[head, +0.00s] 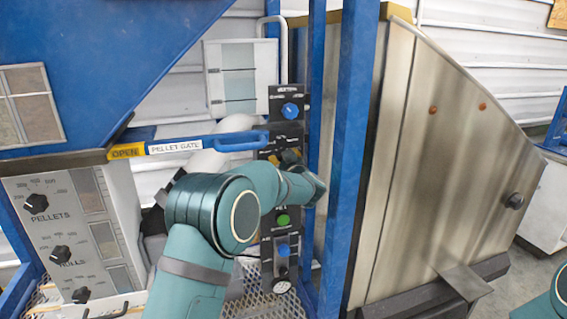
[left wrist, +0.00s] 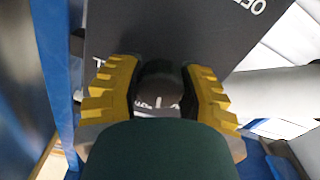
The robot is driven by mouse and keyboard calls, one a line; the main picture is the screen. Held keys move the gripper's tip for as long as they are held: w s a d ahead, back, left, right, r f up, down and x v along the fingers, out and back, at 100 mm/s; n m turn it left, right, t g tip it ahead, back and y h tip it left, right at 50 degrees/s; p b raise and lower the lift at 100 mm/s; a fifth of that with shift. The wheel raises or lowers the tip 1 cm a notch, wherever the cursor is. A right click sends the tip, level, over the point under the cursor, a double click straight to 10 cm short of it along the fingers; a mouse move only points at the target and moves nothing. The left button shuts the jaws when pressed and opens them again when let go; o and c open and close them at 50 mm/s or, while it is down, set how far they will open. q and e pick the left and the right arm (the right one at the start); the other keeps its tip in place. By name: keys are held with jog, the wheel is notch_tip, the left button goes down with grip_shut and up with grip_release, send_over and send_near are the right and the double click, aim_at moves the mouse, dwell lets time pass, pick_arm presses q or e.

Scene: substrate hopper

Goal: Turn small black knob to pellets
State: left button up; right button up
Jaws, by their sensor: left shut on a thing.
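The black control panel (head: 289,90) is upright beside the blue post. My left gripper (head: 289,157) is at its middle, with my teal arm covering part of the panel. In the left wrist view, the yellow-padded fingers of my left gripper (left wrist: 158,92) are on both sides of a small dark knob (left wrist: 158,72) and are shut on it. The knob is hidden behind the gripper in the head view. White lettering around it is cut off or covered, so its setting cannot be read. My right gripper is out of view.
The panel also has a blue knob (head: 290,110) above and a green button (head: 282,220) below. A blue pellet gate handle (head: 240,141) reaches toward the panel from the left. The blue post (head: 349,150) stands close on the right. A dial box (head: 75,235) is at left.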

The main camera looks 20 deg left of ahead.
pick_arm(q)
jog(key=n+b, duration=0.2)
jog(key=n, duration=0.1)
jog(key=shift+f+n, duration=0.1)
jog(key=shift+n, duration=0.3)
jog(key=n+b, duration=0.3)
jog(key=n, duration=0.1)
jog(key=shift+n, duration=0.3)
jog(key=shift+n+b, duration=1.75)
jog(key=shift+n, duration=0.45)
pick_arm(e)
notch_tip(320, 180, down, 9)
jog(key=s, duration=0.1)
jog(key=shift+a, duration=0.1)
pick_arm(q)
jog(key=o, duration=1.2)
jog(key=shift+a, duration=0.1)
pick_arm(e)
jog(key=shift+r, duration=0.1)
